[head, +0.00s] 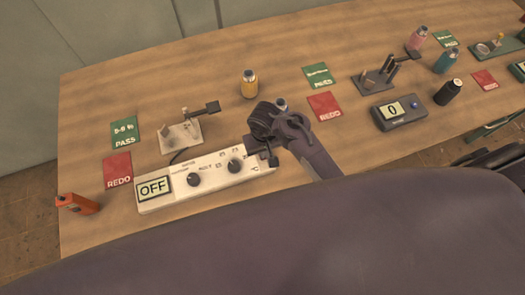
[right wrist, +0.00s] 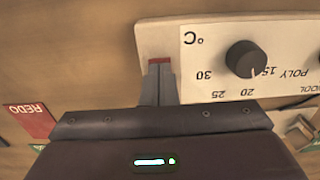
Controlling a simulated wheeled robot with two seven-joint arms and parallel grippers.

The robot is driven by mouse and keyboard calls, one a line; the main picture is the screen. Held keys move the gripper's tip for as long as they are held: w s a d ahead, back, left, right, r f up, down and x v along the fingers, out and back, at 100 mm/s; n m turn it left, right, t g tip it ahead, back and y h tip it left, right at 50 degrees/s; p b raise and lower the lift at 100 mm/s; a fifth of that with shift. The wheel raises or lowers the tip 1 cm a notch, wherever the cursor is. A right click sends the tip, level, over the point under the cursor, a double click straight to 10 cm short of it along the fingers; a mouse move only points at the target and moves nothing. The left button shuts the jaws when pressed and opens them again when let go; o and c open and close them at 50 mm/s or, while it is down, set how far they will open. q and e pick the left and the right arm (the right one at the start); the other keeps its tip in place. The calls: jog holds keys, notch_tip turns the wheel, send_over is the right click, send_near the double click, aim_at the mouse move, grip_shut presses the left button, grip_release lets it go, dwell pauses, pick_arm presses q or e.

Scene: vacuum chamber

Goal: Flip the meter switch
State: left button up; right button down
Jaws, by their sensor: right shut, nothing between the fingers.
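The meter (head: 217,175) is a long white panel on the table, with a display (head: 155,187) reading OFF at its left end. It has two black knobs, a left knob (head: 194,180) and a right knob (head: 235,165). In the right wrist view the meter's end (right wrist: 160,36) shows upside down, with a black knob (right wrist: 245,59) beside temperature marks. My right gripper (head: 268,160) is shut and empty at the meter's right end. In the right wrist view its fingertips (right wrist: 160,66) overlap a small red part (right wrist: 159,61) on the panel; contact is unclear. My left gripper is not in view.
Green PASS cards and red REDO cards (head: 118,169) lie on the table. A small stand (head: 181,137) is behind the meter, a yellow bottle (head: 249,84) farther back. An orange tool (head: 76,203) lies at the left edge. A second meter (head: 398,112) reads 0 at right.

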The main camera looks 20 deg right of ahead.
jog(key=shift+f, duration=0.4)
jog(key=shift+r, duration=0.1)
notch_tip(320, 180, up, 3)
jog(key=p, duration=0.2)
jog(key=shift+p, duration=0.3)
jog(key=shift+r, duration=1.95)
